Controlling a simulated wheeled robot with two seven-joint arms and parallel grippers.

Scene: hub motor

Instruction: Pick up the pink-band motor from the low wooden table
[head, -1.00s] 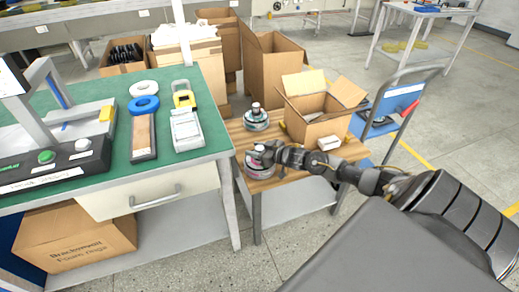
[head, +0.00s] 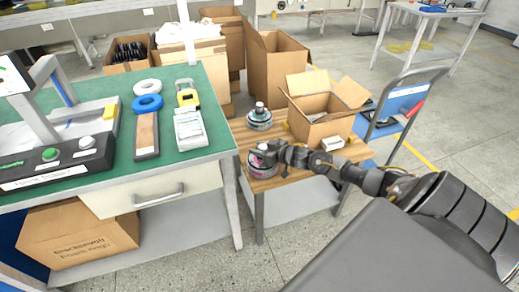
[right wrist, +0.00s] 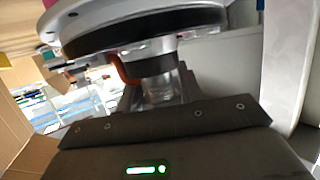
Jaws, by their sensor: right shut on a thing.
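The pink-band motor (head: 262,171) is at the near left corner of the low wooden table (head: 291,180) in the head view. My right gripper (head: 262,154) is shut on it from above and hides part of its top. In the right wrist view the motor's round body (right wrist: 150,35) fills the top of the picture, close to the gripper, with its shaft (right wrist: 158,88) between the jaws. I cannot tell whether the motor still touches the table. A second motor with a teal band (head: 259,118) stands upright behind it. My left gripper is out of view.
An open cardboard box (head: 322,112) and a small white block (head: 332,143) are on the low table. The green-topped bench (head: 215,140) is close on the left. A blue cart (head: 397,105) stands behind right. Large cardboard boxes (head: 275,65) stand behind.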

